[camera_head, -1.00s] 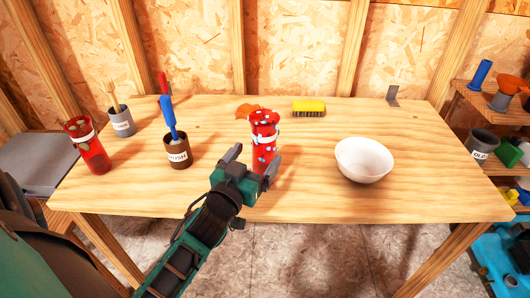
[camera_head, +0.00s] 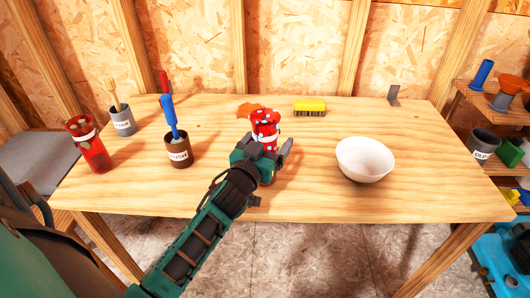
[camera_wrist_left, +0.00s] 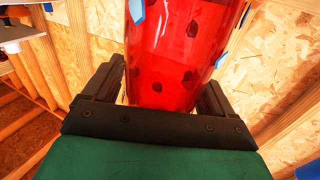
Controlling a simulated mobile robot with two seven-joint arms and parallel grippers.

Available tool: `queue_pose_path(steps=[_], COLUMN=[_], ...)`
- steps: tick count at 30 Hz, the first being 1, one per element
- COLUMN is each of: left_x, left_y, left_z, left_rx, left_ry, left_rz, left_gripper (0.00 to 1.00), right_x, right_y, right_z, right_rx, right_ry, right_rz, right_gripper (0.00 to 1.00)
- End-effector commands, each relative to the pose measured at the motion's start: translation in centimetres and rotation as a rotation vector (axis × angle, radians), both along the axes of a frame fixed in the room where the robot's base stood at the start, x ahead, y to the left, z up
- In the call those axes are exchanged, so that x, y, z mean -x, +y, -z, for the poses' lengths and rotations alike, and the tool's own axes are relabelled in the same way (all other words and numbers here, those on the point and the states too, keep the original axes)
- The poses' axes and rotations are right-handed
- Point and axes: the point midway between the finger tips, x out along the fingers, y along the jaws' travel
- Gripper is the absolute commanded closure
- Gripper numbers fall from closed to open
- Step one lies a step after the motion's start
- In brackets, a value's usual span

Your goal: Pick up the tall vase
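A tall red vase with pale spots and a white band (camera_head: 265,127) stands upright near the middle of the workbench. My left gripper (camera_head: 266,150) is at its near side and hides part of its lower body. In the left wrist view, the red vase wall with dark and blue patches (camera_wrist_left: 175,55) fills the space between the two fingers (camera_wrist_left: 163,95). The fingers are apart, one on each side, with a narrow gap at the left finger. A second red vase with a white band (camera_head: 88,147) stands at the table's left end. My right gripper is out of view.
The workbench (camera_head: 320,200) also holds a white bowl (camera_head: 364,161) at right, a brown labelled pot (camera_head: 179,153) with a blue-handled tool, a grey pot (camera_head: 122,122) with brushes, a yellow brush (camera_head: 310,107) and an orange leaf-like piece (camera_head: 248,110). Bare wood separates vase and bowl.

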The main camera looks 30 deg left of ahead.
Motion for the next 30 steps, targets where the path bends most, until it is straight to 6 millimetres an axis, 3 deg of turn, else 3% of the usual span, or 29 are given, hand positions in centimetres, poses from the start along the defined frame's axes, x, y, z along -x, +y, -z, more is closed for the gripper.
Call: queue_pose_path(steps=[2, 19, 30], left_x=[0.02, 0.04, 0.01], left_y=[0.0, -0.02, -0.02], left_z=[0.0, 0.02, -0.31], left_rx=[0.0, 0.0, -0.001], left_ry=[0.0, 0.0, -0.004], left_rz=[0.0, 0.0, 0.0], left_gripper=[0.22, 0.77, 0.79], right_x=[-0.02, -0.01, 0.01], right_y=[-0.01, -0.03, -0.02], right_z=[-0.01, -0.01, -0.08], right_rx=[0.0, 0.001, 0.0], right_ry=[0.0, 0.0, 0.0], right_rz=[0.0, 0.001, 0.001], right_gripper=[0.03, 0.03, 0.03])
